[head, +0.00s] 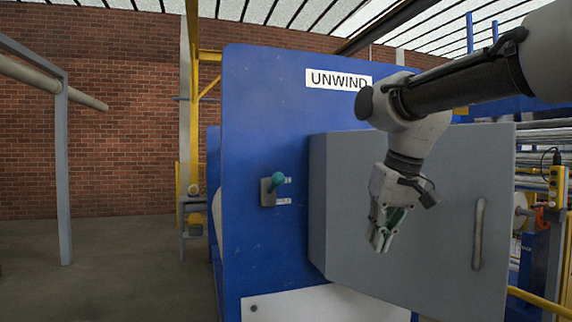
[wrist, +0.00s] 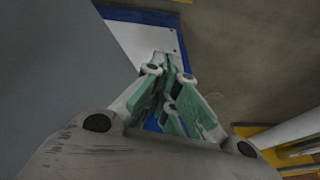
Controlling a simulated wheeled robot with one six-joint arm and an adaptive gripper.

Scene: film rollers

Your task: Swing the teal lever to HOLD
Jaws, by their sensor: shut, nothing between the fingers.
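The teal lever (head: 276,181) sits on a small grey plate (head: 267,192) on the blue UNWIND panel (head: 250,120). Its knob points up and to the right. Two small white labels are beside the plate, one upper and one lower; their words are too small to read. My gripper (head: 380,246) hangs pointing down in front of the grey cabinet, to the right of and lower than the lever, well apart from it. Its fingers are shut and empty, and they also show in the wrist view (wrist: 168,68). The lever is not in the wrist view.
The grey cabinet (head: 340,210) juts out right of the lever and has a vertical handle (head: 478,234). A grey post frame (head: 62,170) stands at the left. The floor (head: 110,270) left of the blue panel is clear. Rollers are at the far right.

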